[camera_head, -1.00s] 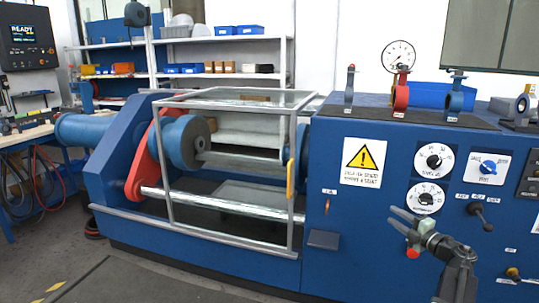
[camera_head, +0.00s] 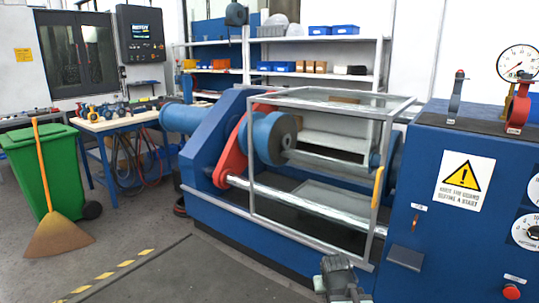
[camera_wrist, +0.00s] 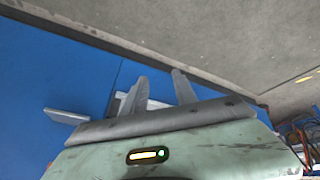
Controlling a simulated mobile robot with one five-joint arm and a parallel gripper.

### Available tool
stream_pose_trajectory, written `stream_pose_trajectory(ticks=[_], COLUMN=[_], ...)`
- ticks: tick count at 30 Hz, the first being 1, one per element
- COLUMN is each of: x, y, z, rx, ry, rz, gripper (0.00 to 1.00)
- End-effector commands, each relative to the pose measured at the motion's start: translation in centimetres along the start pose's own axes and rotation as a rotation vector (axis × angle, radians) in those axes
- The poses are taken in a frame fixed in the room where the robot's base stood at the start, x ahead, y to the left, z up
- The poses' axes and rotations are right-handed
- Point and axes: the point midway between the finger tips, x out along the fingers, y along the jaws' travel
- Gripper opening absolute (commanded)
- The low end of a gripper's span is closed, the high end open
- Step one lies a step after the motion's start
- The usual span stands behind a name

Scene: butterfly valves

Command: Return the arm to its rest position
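My arm (camera_head: 340,275) shows only as a grey piece at the bottom edge of the head view, low in front of the blue machine (camera_head: 410,225). In the wrist view my gripper (camera_wrist: 159,77) has two grey fingers spread apart, with nothing visibly held between them. The fingers point toward the machine's blue side and the grey floor. A red valve (camera_head: 518,103) and a grey-blue valve (camera_head: 455,100) stand on top of the machine at the right, well away from my arm.
A metal guard frame (camera_head: 384,180) with a yellow handle encloses the rollers. A broom (camera_head: 55,235) leans by a green bin (camera_head: 45,165) at the left. A workbench (camera_head: 115,124) stands behind. The floor (camera_head: 180,270) at front left is clear.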

Motion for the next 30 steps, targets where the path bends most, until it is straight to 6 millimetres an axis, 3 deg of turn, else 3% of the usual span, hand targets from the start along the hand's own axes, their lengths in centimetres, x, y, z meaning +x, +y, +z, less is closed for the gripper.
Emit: stream_pose_trajectory(ticks=[3,8,9,17,27,30], x=[-0.8,-3.1,-5.2,-11.9,-25.3,-28.3], y=[-2.1,-4.0,-3.7,-2.5,-0.2,0.3], z=[5.3,11.1,9.7,6.3,-0.3,-1.7], rx=[0.034,0.039,0.039,0.039,0.037,0.037], ry=[-0.207,-0.471,-0.460,-0.455,-0.454,-0.454], rz=[-0.088,-0.156,-0.154,-0.152,-0.151,-0.151], gripper=[0.34,0.34,0.34,0.34,0.34,0.34])
